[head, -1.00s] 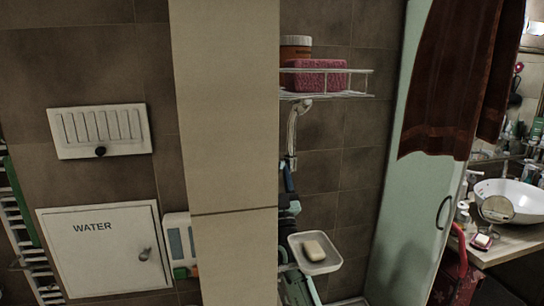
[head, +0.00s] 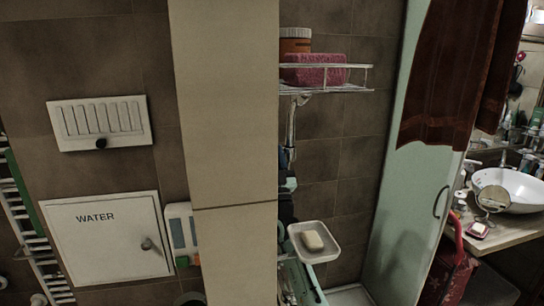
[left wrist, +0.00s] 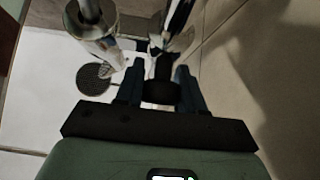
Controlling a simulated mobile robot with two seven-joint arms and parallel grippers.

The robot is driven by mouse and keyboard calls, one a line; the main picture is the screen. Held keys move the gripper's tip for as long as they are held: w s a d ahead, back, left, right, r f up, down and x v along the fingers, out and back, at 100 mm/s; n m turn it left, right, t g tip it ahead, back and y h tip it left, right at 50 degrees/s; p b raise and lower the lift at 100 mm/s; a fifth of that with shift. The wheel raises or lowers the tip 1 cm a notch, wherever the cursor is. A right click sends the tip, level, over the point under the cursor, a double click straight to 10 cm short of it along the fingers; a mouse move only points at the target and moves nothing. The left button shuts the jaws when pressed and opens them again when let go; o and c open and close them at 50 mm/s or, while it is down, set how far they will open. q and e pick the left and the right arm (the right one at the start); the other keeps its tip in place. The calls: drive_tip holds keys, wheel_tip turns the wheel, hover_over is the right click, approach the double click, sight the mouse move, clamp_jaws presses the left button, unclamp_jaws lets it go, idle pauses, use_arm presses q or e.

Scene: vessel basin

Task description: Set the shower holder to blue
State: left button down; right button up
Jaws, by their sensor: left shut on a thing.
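A chrome shower fitting (head: 291,120) hangs below the wire shelf on the brown tiled wall in the head view. Its lower end is partly hidden by the beige pillar. My left gripper (head: 288,155) shows there only as a narrow dark blue strip beside the pillar edge. In the left wrist view, the two dark blue fingers of my left gripper (left wrist: 160,88) are closed around a dark cylindrical piece (left wrist: 163,68), apparently the shower holder. Chrome parts (left wrist: 178,22) rise just beyond it. I cannot make out any blue setting mark. My right gripper is in neither view.
A beige pillar (head: 225,120) blocks the view left of the shower. A soap dish (head: 316,253) and the wire shelf (head: 330,88) stick out from the wall. A pale green panel (head: 412,200) stands to the right. A drain (left wrist: 94,78) lies on the floor.

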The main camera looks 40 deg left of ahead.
use_arm(q)
drive_tip(key=shift+s+a, duration=0.1)
drive_tip(key=shift+a, duration=0.05)
drive_tip(key=shift+a+f, duration=0.1)
drive_tip(key=shift+f, duration=0.05)
wheel_tip(320, 180, down, 14)
drive_tip(key=b, duration=0.2)
drive_tip(key=shift+g, duration=0.3)
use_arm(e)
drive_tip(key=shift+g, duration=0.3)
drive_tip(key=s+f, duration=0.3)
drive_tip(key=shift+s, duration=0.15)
use_arm(q)
drive_tip(key=shift+r, duration=0.2)
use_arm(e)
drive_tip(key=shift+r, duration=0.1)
use_arm(q)
drive_tip(key=c, duration=0.8)
unclamp_jaws()
